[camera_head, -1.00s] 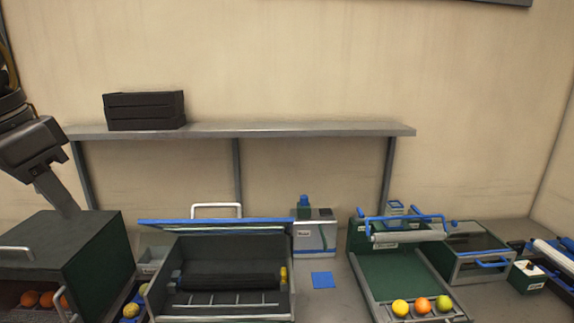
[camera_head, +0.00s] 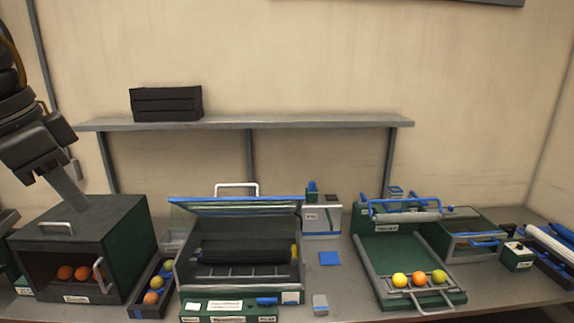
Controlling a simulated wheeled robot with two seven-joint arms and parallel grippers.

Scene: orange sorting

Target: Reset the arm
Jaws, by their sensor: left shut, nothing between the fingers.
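My left gripper (camera_head: 68,194) hangs at the left of the head view, pointing down, with its fingers shut and empty. It appears above or in front of the top of the dark green box (camera_head: 128,235); I cannot tell whether they touch. Several oranges (camera_head: 81,273) show in that box behind its front opening. My right gripper is out of view.
A tray (camera_head: 152,262) of fruit stands right of the box. An open machine (camera_head: 238,272) with a raised lid is at centre. A green sorting tray (camera_head: 391,254) holds three fruits at right. A shelf (camera_head: 300,122) carries a black crate (camera_head: 166,103).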

